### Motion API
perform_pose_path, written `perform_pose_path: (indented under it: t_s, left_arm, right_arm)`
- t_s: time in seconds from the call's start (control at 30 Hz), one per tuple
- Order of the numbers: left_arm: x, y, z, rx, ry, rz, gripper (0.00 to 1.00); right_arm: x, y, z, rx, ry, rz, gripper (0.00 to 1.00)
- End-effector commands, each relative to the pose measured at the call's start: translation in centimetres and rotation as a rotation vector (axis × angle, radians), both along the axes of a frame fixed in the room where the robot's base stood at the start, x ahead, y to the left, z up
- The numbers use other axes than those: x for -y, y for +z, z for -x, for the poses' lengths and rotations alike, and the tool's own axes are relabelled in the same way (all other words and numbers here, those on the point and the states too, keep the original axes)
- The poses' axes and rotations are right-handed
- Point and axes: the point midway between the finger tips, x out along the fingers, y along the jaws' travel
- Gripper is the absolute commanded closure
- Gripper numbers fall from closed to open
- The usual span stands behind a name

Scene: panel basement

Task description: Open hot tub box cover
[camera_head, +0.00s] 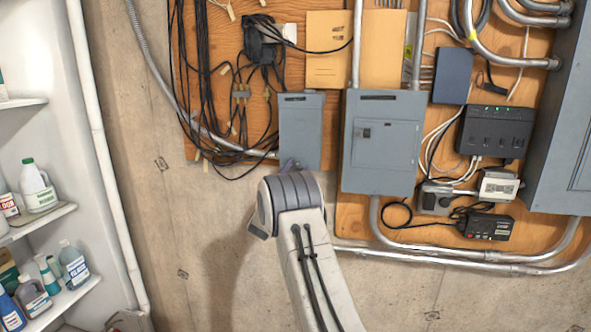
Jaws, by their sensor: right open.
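A small grey metal box (300,126) is mounted on the wooden wall panel, left of a larger grey breaker box (383,143). No readable label tells which is the hot tub box; the small one is nearest my gripper. Its front cover looks shut and flat. My right gripper (290,163) is at the lower edge of the small box, at the end of my white arm, which rises from the bottom of the picture. The gripper is open, but its fingers are mostly hidden behind the grey wrist. I cannot tell whether they touch the cover. My left gripper is not in view.
Black cables (215,90) hang left of the small box. A tall grey panel (566,130) and a black device (495,131) are at the right. Metal conduits (470,258) run below the boxes. White shelves (45,222) with bottles stand at the left.

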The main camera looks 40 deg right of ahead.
Motion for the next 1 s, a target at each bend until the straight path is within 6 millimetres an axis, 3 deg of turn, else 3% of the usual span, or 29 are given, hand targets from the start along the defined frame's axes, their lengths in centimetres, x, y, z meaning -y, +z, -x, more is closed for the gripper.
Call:
perform_pose_path:
  t_s: [0.07,0.1,0.2,1.0]
  left_arm:
    - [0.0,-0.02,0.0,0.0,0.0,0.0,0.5]
    - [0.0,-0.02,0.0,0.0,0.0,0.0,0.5]
    - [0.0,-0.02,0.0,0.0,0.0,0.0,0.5]
    - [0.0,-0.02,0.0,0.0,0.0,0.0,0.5]
  right_arm:
    - [-0.02,-0.03,0.01,0.0,0.0,0.0,0.52]
    - [-0.02,-0.03,0.0,0.0,0.0,0.0,0.68]
    - [-0.03,-0.02,0.01,0.0,0.0,0.0,1.0]
    - [-0.06,-0.01,0.01,0.0,0.0,0.0,1.0]
